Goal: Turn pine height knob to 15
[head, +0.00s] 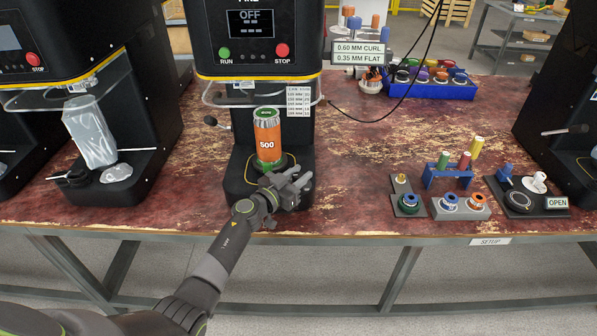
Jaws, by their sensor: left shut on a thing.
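The pine seamer (230,185) is the middle black machine, its name cut off at the top edge and its display reading OFF. An orange can marked 500 (267,148) stands upright on its round plate. My left gripper (298,186) is at the front of the seamer's base, just below and right of the can, shut on the height knob. The fingers and wrist hide the knob, so its scale and setting cannot be read. My right gripper is not in view.
A scale card (298,101) hangs on the seamer's column. A lever with a dark ball (211,121) sticks out left. Another seamer (150,100) holding a wrapped can stands left. Small knobs and gauges, a blue rack (430,182) and an OPEN sign (557,202) are at right.

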